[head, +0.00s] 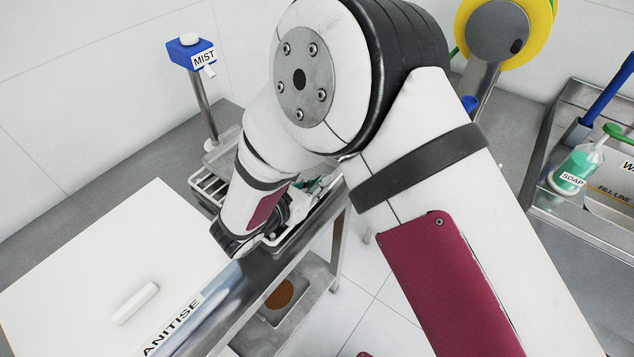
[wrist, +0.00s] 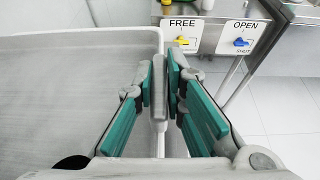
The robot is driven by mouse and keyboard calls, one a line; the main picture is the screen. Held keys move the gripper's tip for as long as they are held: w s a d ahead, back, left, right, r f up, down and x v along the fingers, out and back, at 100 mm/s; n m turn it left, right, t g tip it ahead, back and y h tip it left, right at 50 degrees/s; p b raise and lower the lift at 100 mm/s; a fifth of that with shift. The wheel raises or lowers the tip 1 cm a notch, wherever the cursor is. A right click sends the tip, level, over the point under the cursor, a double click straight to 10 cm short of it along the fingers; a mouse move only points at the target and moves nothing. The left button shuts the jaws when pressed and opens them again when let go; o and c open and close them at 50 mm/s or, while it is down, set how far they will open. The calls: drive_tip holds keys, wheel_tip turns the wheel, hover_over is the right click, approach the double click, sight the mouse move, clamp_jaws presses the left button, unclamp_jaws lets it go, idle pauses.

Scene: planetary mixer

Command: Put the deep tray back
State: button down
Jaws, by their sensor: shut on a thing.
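In the wrist view my gripper (wrist: 160,88) is shut on the upright wall of a light grey tray, with one finger on each side of the rim. The tray (wrist: 70,75) spreads to the left as a broad, pale basin, and the part in view looks empty. Its far rim runs across the top left. In the head view my arm reaches down to the steel trolley, and my own links hide most of the gripper and the held tray there. I cannot tell from these views whether the tray rests on anything.
A steel trolley (head: 338,245) has a lower shelf with a brown-filled pan (head: 286,296). A soap bottle (head: 577,167) stands right. The wrist view shows FREE (wrist: 182,33) and OPEN (wrist: 241,38) labels.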

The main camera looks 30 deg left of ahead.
drive_tip(key=c, duration=1.7)
unclamp_jaws()
drive_tip(key=shift+o, duration=0.2)
drive_tip(key=shift+s+r, duration=0.1)
drive_tip(key=shift+s, duration=0.05)
drive_tip(key=b+v, duration=0.1)
drive_tip(key=v, duration=1)
drive_tip(key=shift+s+r, duration=0.15)
drive_tip(key=shift+s, duration=0.2)
